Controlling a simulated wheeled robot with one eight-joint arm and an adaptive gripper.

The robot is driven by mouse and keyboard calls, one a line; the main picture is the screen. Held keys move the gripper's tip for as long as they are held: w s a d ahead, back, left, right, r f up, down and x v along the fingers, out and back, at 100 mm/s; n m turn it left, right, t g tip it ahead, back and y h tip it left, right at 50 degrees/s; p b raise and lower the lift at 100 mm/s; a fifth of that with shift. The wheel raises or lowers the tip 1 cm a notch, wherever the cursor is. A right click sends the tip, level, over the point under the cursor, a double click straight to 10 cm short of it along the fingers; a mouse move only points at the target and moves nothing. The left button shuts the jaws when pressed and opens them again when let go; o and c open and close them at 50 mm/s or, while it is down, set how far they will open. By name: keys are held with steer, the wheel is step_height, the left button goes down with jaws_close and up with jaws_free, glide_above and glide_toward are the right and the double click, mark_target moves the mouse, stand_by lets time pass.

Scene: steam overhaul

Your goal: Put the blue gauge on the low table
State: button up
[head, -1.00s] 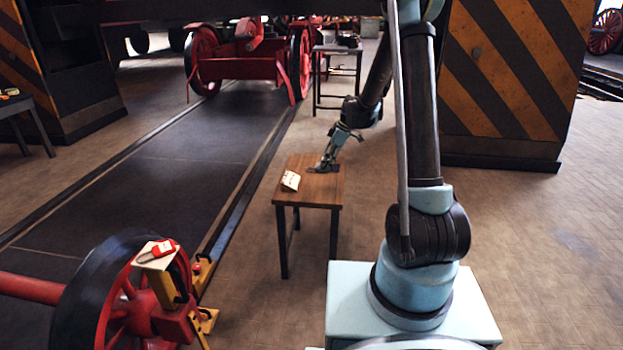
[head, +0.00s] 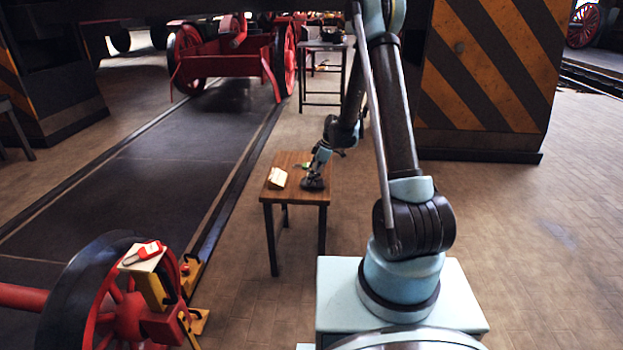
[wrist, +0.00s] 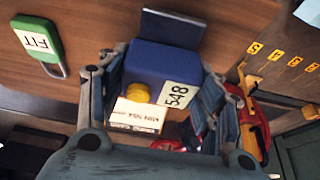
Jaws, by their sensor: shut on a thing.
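My gripper (wrist: 155,88) is shut on a blue block-shaped gauge (wrist: 160,62) with a yellow round part and a pale label reading 548. A dark flat plate (wrist: 172,28) shows at the gauge's far side. In the head view my gripper (head: 314,180) is over the right part of the low wooden table (head: 290,197), close to its top. The gauge is too small and dark there to make out, and whether it touches the table I cannot tell.
A cream card (head: 277,177) stands at the table's left. A green padlock-shaped tag marked FIT (wrist: 40,42) lies on the wood. A red wheel with a stand (head: 150,280) is at front left. A striped pillar (head: 480,80) and another table (head: 322,47) are behind.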

steer(key=shift+f, duration=0.4)
steer(key=o, duration=1.4)
steer(key=shift+c, duration=0.2)
